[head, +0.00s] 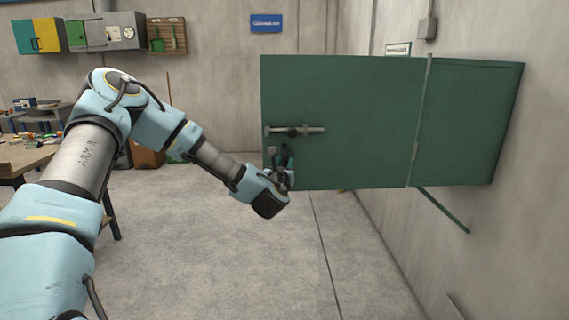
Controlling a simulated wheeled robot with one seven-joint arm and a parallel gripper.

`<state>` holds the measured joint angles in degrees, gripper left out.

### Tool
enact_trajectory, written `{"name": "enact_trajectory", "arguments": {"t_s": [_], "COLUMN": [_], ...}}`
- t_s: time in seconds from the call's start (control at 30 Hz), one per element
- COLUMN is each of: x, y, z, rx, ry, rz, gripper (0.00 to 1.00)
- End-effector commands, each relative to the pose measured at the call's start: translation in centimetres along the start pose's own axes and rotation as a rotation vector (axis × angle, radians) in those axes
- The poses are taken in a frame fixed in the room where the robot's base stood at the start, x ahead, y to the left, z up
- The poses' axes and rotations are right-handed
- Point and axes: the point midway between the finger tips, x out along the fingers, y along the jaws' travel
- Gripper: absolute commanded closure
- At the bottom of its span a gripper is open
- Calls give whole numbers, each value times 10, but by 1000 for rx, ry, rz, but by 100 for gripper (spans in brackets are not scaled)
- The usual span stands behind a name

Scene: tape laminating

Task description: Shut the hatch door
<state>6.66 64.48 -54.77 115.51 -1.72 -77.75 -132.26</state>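The green hatch door (350,100) stands swung out from its green cabinet (470,125) on the right wall. Its hinge edge runs upright where door and cabinet meet. A grey sliding bolt (310,129) is fixed to the door near its free left edge. My gripper (282,160) is at the lower left corner of the door, in front of its face and below the bolt. Its fingers are small and dark against the door, so I cannot tell whether they are open or shut, or whether they touch the door.
A workbench (25,158) with small items stands at the left. Coloured wall cupboards (90,33) hang at the back left. A green bar (443,210) slants below the cabinet. The concrete floor (230,270) in front is clear.

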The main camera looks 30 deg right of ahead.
Motion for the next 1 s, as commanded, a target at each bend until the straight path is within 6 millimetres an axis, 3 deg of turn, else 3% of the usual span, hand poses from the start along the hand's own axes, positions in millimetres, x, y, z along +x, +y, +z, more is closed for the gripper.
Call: {"name": "enact_trajectory", "arguments": {"t_s": [0.03, 0.27, 1.0], "x": [0, 0, 0], "y": [0, 0, 0], "z": [0, 0, 0], "rx": [0, 0, 0], "ry": [0, 0, 0], "rz": [0, 0, 0], "gripper": [75, 100, 100]}}
